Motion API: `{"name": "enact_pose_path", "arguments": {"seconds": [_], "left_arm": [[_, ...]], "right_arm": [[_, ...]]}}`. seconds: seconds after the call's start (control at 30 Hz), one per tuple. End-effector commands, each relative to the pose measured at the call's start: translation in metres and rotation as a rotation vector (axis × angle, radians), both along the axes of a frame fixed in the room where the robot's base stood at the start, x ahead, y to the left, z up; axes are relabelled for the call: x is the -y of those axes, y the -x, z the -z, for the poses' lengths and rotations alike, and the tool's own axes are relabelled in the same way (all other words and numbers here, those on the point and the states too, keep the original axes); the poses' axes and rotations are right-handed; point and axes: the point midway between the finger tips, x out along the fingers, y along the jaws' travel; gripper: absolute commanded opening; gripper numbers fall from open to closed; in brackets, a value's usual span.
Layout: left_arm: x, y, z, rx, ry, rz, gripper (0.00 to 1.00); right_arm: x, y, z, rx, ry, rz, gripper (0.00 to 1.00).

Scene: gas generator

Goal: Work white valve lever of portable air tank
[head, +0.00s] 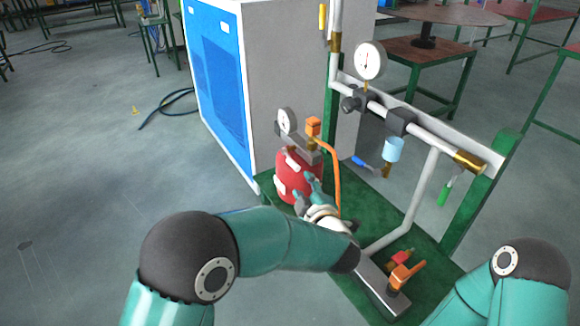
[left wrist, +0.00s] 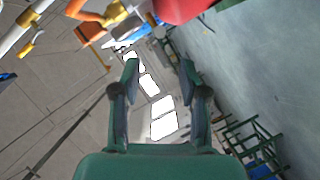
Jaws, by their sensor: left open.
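The portable air tank (head: 287,163) is red and stands on the green base in the head view, beside the blue-and-grey cabinet. A round gauge (head: 286,121) and an orange fitting (head: 313,127) with an orange hose sit on top of it. I cannot pick out its white valve lever for certain. My left gripper (head: 306,190) is in front of the tank and hides part of it; whether they touch is unclear. In the left wrist view the gripper (left wrist: 160,70) is open with nothing between its fingers, and a red rounded body (left wrist: 185,8) shows at the top edge.
A white pipe frame with a gauge (head: 370,60) stands right of the tank. The cabinet (head: 222,75) is behind. An orange-handled valve (head: 406,276) sits low at the front of the green base (head: 345,290). Floor at left is mostly free.

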Motion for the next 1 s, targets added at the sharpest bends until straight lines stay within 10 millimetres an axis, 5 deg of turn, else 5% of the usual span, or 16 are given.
{"name": "enact_pose_path", "arguments": {"seconds": [0.5, 1.0], "left_arm": [[-0.031, -0.099, 0.024, -0.003, -0.002, 0.000, 0.43], [-0.037, -0.119, 0.028, -0.003, -0.002, 0.002, 0.43]], "right_arm": [[0.000, 0.000, -0.006, 0.000, 0.000, 0.000, 0.40], [0.000, 0.000, -0.006, 0.000, 0.000, 0.000, 0.40]]}}
